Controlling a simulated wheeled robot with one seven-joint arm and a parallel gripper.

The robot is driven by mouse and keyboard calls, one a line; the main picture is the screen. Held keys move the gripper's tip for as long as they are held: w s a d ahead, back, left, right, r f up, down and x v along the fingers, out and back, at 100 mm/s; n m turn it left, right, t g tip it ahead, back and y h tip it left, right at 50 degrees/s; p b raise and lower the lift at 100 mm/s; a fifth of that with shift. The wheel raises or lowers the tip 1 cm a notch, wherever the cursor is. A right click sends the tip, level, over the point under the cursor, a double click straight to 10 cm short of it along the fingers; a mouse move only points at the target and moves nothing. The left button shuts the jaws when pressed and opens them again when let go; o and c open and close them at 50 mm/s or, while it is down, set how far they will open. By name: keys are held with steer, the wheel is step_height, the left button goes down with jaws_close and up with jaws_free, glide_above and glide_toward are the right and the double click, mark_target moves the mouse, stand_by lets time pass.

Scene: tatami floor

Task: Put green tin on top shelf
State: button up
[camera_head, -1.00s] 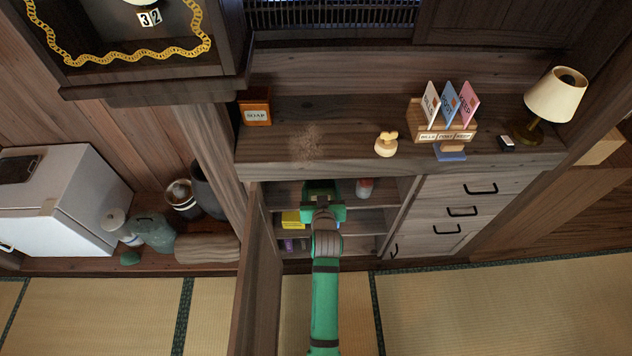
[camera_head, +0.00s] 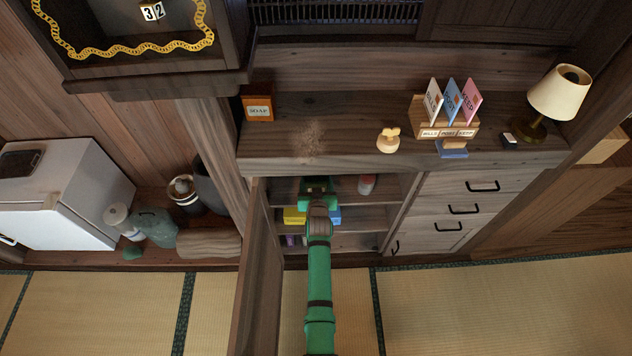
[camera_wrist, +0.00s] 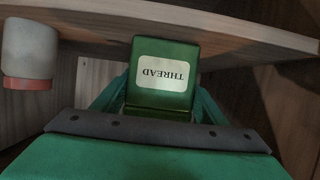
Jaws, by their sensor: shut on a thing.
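The green tin (camera_wrist: 161,72), with a pale label reading THREAD upside down, is between the fingers of my gripper (camera_wrist: 155,95) in the wrist view. My gripper is shut on it. In the head view my gripper (camera_head: 318,186) is inside the open cabinet, at the height of the top shelf (camera_head: 346,197), and the arm hides most of the tin. A wooden board edge (camera_wrist: 255,40) runs just beyond the tin in the wrist view. I cannot tell whether the tin touches a shelf.
A pale jar with a red base (camera_wrist: 28,52) stands left of the tin; it also shows on the top shelf (camera_head: 366,184). A yellow box (camera_head: 294,216) and a blue thing (camera_head: 335,216) sit lower. The open cabinet door (camera_head: 258,275) stands left of my arm.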

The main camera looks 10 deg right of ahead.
steer(key=shift+f, duration=0.1)
steer(key=o, duration=1.3)
steer(key=shift+w, duration=0.1)
steer(key=shift+c, duration=0.2)
